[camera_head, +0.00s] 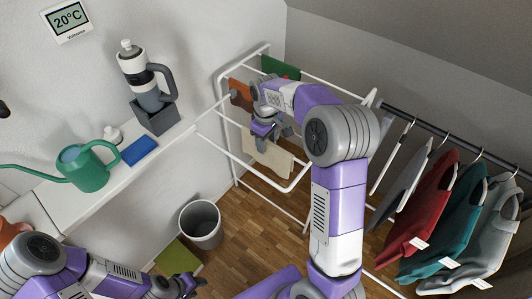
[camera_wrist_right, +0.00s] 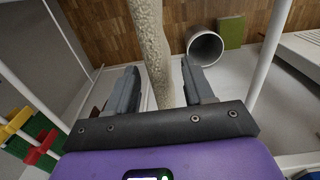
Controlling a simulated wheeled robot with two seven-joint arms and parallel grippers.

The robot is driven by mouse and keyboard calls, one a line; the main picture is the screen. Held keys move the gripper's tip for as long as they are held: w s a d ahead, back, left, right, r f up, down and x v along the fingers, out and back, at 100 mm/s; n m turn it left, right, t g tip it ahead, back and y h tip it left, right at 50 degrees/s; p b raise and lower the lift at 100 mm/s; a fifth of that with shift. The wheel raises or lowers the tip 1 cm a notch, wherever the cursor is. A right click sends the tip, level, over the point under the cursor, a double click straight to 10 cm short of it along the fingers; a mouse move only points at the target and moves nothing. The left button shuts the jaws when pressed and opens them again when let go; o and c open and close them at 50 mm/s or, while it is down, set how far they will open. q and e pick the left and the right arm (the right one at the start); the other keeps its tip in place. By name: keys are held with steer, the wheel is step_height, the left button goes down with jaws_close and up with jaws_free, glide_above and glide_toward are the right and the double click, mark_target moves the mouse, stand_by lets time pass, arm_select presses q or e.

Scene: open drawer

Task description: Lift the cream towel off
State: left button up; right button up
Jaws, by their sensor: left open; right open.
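The cream towel (camera_head: 270,163) hangs over a bar of the white drying rack (camera_head: 299,180). My right gripper (camera_head: 271,136) is above the towel's upper edge and covers part of it in the head view. In the right wrist view the towel (camera_wrist_right: 152,45) shows edge-on as a narrow strip between the two open fingers (camera_wrist_right: 161,80). The fingers stand apart from it on both sides. My left gripper (camera_head: 184,287) is at the bottom left, away from the rack, open and empty.
A brown cloth (camera_head: 241,95) and a green cloth (camera_head: 282,68) hang further back on the rack. Clothes (camera_head: 425,200) hang on a rail at right. A grey bin (camera_head: 201,224) stands on the floor. A shelf (camera_head: 100,195) at left holds a green watering can (camera_head: 84,172) and bottle.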

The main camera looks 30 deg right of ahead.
mark_target(267, 150)
step_height(267, 150, down, 6)
steer(key=shift+w+d+r+b, duration=0.1)
steer(key=shift+d+r+b, duration=0.1)
steer(key=shift+b, duration=1)
steer(key=shift+r, duration=0.1)
steer(key=shift+c, duration=0.3)
jaws_close()
